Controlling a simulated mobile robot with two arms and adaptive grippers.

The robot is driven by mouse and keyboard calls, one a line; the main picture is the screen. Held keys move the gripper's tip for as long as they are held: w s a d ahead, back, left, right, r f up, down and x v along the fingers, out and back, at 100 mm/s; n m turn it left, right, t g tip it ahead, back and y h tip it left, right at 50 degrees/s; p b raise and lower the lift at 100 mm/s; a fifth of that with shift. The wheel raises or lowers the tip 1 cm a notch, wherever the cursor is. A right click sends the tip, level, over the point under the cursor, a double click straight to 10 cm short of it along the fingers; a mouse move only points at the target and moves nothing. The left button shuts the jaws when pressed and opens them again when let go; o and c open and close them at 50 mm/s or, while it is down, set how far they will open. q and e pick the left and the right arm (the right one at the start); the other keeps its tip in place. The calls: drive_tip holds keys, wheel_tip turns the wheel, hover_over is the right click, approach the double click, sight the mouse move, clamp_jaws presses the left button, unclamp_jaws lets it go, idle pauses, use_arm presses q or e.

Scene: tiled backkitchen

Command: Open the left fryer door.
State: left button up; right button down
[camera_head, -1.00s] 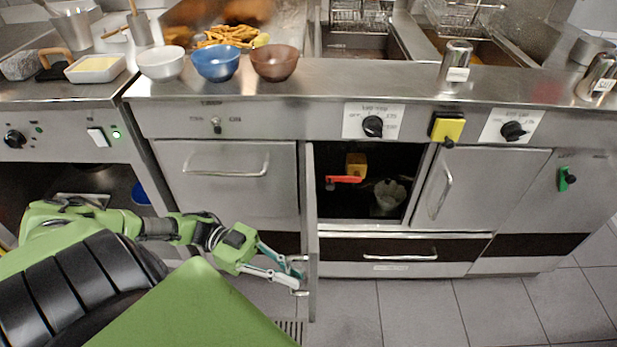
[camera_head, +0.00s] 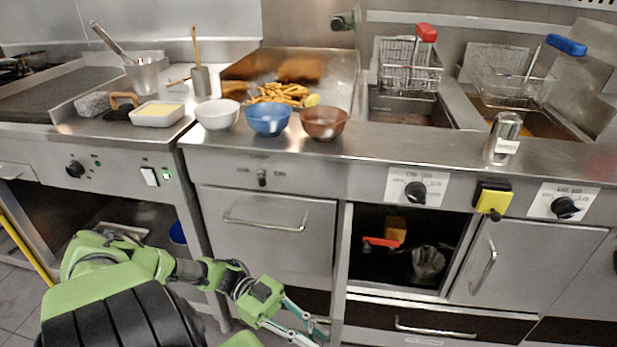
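The left fryer door (camera_head: 340,270) is swung wide open and seen nearly edge-on, a thin grey panel at the left side of the open fryer cabinet (camera_head: 408,290). Its handle cannot be made out clearly. My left gripper (camera_head: 318,332) is at the bottom of the picture, at the left, outer side of this door. Its two fingers are spread apart, with nothing clearly held between them; whether a fingertip touches the door is unclear. My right gripper is out of view.
The right fryer door (camera_head: 530,262) is closed. A closed drawer front (camera_head: 440,322) lies below. Bowls, including a blue one (camera_head: 268,119), stand on the counter above.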

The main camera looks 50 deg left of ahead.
use_arm(q)
drive_tip(key=v, duration=1.2)
idle(0.4)
